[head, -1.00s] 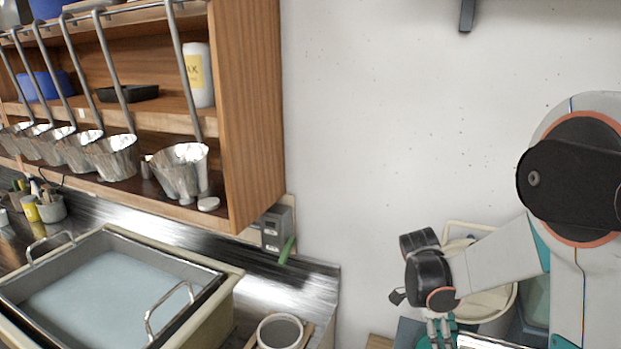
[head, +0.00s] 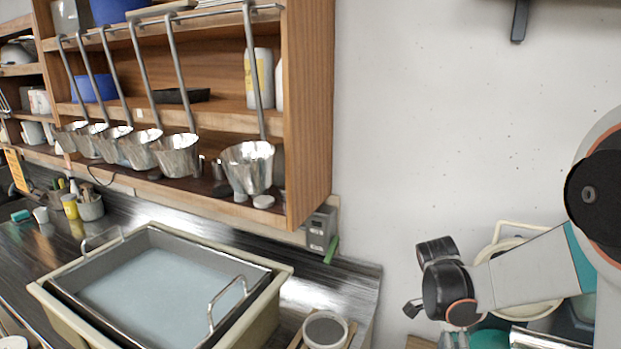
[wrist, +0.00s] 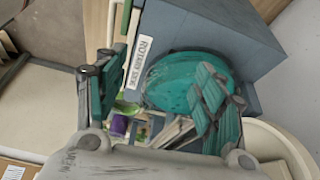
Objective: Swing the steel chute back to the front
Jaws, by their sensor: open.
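In the wrist view, my gripper (wrist: 158,92) is open, with its teal-padded fingers apart at left and right. Nothing is seen held between them. Beyond them is a blue-grey box (wrist: 215,30) with a white label that seems to read "ROTARY SIEVE". A round teal part (wrist: 175,78) sits against it, partly covered by the right finger. In the head view, my gripper (head: 457,340) points down at the bottom edge, its tips cut off. A shiny metal edge (head: 530,338) lies right of it; I cannot tell whether this is the steel chute.
A pale bucket (head: 520,245) stands behind my arm by the wall. At left, a basin (head: 160,285) of pale liquid sits on the steel counter (head: 350,285), below a wooden shelf (head: 308,110) with hanging steel ladles. A small cup (head: 325,332) stands near the counter's front.

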